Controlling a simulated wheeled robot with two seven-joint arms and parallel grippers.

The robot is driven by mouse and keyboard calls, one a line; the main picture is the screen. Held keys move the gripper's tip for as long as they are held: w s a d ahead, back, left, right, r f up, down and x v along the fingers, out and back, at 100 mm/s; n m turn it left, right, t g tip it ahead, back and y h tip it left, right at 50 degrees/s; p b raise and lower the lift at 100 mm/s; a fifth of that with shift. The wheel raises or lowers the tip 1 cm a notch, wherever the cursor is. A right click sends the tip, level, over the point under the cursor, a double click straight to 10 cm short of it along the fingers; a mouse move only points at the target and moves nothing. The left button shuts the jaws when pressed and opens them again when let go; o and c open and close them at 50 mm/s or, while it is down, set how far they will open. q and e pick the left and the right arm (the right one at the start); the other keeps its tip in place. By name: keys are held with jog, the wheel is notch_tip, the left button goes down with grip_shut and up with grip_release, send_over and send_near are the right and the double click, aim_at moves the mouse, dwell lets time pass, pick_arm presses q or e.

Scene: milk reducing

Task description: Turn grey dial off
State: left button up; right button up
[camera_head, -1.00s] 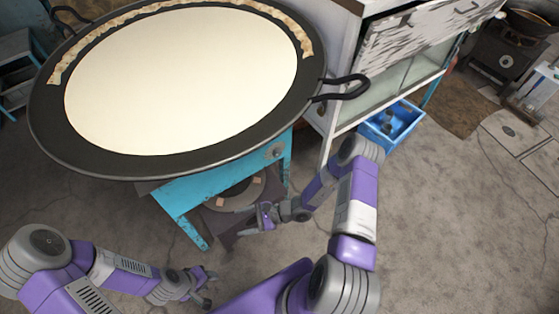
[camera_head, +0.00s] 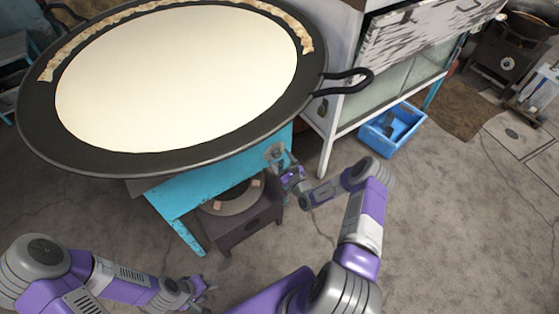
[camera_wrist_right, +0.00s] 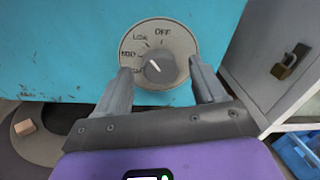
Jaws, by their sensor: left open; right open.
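The grey dial (camera_wrist_right: 158,68) sits on a round grey plate on the turquoise stove side in the right wrist view. Its plate reads OFF at the top, with LOW and MED to the left. The white pointer line on the knob slants to the upper left. The dial also shows small in the head view (camera_head: 275,152). My right gripper (camera_wrist_right: 162,75) is open, with one finger on each side of the knob; contact cannot be told. In the head view it is at the stove's right corner (camera_head: 287,172). My left gripper (camera_head: 205,291) is open and empty at lower left, away from the stove.
A large black pan (camera_head: 40,125) full of pale liquid stands on the turquoise stove (camera_head: 190,195), its handle (camera_head: 345,83) jutting right. A dark burner box (camera_head: 250,222) is below. A white cabinet (camera_head: 325,130) and blue crate (camera_head: 368,138) stand right.

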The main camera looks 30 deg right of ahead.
jog(key=shift+w, duration=0.55)
jog(key=shift+c, duration=0.3)
jog(key=c, duration=1)
